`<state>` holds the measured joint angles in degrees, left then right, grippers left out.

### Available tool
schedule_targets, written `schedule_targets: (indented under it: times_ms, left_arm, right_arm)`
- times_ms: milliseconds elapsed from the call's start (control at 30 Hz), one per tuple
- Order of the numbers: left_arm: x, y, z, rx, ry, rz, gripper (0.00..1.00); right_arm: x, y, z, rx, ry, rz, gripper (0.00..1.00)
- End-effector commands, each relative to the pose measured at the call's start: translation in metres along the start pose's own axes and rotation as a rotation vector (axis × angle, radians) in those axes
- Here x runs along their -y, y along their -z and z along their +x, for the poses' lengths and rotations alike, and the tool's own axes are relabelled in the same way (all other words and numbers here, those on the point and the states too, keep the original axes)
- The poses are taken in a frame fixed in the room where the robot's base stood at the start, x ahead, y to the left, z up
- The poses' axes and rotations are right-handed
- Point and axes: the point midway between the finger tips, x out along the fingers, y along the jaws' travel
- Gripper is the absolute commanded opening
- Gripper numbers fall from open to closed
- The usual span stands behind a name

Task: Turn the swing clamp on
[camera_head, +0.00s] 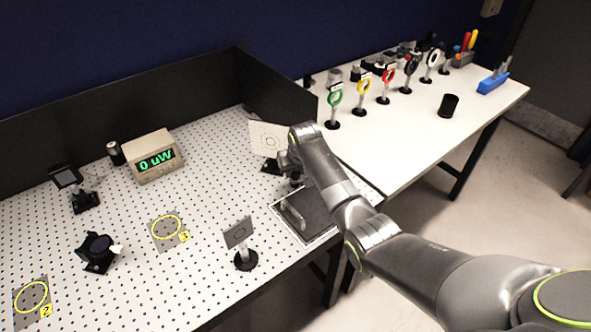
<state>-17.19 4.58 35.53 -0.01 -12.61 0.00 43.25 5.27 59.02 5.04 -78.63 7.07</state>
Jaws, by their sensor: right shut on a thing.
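The swing clamp (293,214) looks like a pale metal bar on a dark square plate (318,211) near the front right edge of the perforated board. My right arm reaches in from the right. My right gripper (295,181) points down at the back of the plate and is shut on a part of the swing clamp. The fingertips and the gripped part are small and mostly hidden by my wrist. My left gripper is not in view.
A white card with a ring mark (266,137) stands just behind my gripper, and a small grey card on a post (238,234) stands left of the plate. A power meter (154,156) reads 0 uW. Coloured rings on posts (335,98) line the white table.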

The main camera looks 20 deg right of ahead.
Motion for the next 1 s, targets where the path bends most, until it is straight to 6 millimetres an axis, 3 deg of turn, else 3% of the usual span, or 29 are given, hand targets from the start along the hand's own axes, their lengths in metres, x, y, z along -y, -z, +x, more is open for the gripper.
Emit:
schedule_targets:
  times_ms: [533, 1000]
  left_arm:
    - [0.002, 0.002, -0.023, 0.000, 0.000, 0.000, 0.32]
    - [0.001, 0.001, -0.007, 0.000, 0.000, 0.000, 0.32]
  right_arm:
    - [0.003, 0.001, -0.001, 0.002, -0.149, 0.357, 0.06]
    - [0.005, 0.002, 0.003, -0.001, -0.317, 0.763, 0.06]
